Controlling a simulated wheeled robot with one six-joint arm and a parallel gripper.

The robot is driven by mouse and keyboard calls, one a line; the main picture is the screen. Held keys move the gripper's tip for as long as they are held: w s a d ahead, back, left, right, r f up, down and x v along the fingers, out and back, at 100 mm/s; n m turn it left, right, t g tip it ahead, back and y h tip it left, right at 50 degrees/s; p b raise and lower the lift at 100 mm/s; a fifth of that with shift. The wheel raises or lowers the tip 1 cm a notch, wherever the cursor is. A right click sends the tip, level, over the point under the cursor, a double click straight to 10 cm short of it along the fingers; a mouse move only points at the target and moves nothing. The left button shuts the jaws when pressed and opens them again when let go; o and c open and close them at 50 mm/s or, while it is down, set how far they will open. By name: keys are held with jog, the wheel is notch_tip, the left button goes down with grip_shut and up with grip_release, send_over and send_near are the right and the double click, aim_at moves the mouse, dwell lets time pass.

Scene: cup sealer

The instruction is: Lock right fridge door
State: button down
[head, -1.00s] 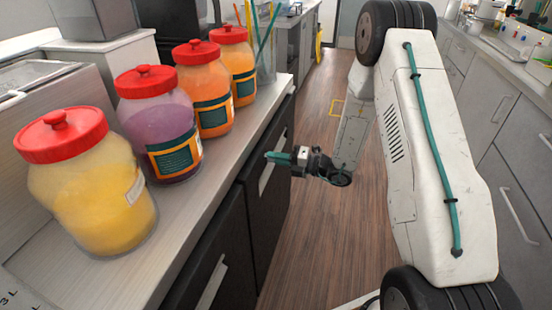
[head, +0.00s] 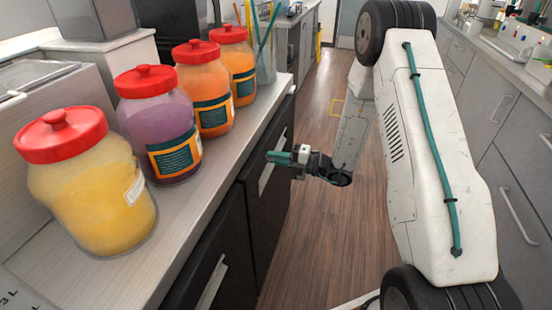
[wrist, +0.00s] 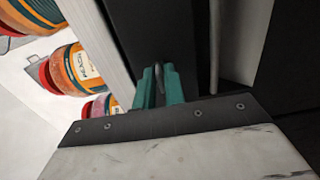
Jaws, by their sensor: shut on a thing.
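My gripper (head: 272,157) has teal fingers and is at the front of the far dark fridge door (head: 252,215), under the counter on the left. In the wrist view, the fingers (wrist: 158,86) are shut on a small thin grey piece (wrist: 159,71) that stands out from the dark door front. It looks like a key or lock part; the fingers hide most of it. The far door's silver handle (head: 265,178) runs just beside and partly behind the fingers. In the wrist view a pale bar, likely this handle (wrist: 213,45), lies right of the fingers. The door looks closed.
The near dark door has its own silver handle (head: 212,285). Above the doors is a pale counter (head: 205,205) with several red-lidded jars, including a yellow one (head: 98,200).

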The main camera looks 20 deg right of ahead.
jog(key=c, duration=1.6)
grip_release()
jog(key=v, duration=0.7)
jog(key=shift+s+d, duration=0.2)
jog(key=shift+d, duration=0.15)
